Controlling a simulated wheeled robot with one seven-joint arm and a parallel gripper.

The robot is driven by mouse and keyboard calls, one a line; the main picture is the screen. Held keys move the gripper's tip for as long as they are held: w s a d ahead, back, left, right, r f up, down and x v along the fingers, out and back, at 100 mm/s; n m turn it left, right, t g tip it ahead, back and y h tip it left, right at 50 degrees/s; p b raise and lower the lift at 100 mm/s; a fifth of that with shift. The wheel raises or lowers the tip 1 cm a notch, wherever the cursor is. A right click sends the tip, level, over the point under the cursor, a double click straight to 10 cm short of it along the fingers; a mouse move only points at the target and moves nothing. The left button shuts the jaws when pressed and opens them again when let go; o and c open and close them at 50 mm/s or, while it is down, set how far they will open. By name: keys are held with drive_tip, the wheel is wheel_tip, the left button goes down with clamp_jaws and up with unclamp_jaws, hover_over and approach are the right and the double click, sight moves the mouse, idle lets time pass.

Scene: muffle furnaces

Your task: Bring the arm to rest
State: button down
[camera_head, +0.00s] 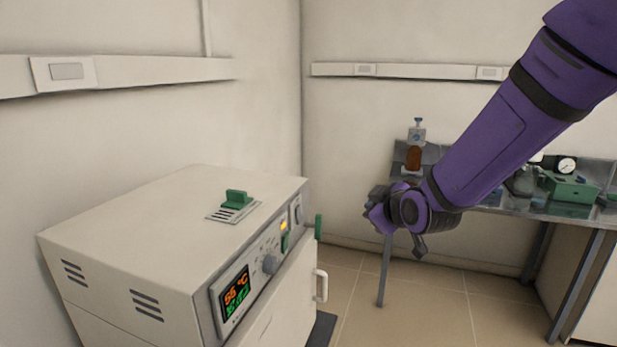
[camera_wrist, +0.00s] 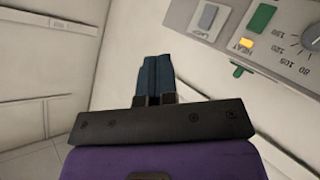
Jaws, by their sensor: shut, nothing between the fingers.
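My purple arm reaches in from the upper right in the head view, its wrist bent in front of the back bench. My gripper (camera_wrist: 153,62) shows in the wrist view with its two dark blue fingers side by side and touching, shut and empty. In the head view the fingers are hard to make out near the wrist. The white muffle furnace (camera_head: 150,225) stands at the left, apart from my arm. Its control panel also shows in the wrist view (camera_wrist: 268,62), to the right of the fingers, with a lit amber lamp.
The furnace has a green knob (camera_head: 236,198) on its top vent and a white door handle (camera_head: 321,286) at its front. A bench (camera_head: 495,208) behind my arm bears a brown bottle (camera_head: 413,158) and a green device with a gauge (camera_head: 571,187). The floor between furnace and bench is clear.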

drive_tip(key=s+d+r+m+g+h, duration=0.35)
drive_tip(key=s+d+r+m, duration=0.35)
drive_tip(key=s+d, duration=0.55)
drive_tip(key=s+d+r+m+g, duration=0.1)
drive_tip(key=s+g, duration=0.1)
drive_tip(key=s, duration=0.7)
drive_tip(key=s+d+r+m+g, duration=0.1)
drive_tip(key=s+d+r+m, duration=0.1)
drive_tip(key=s, duration=0.7)
drive_tip(key=shift+s+d+m+g, duration=0.2)
drive_tip(key=shift+d+m+g, duration=0.05)
drive_tip(key=shift+m+g, duration=0.1)
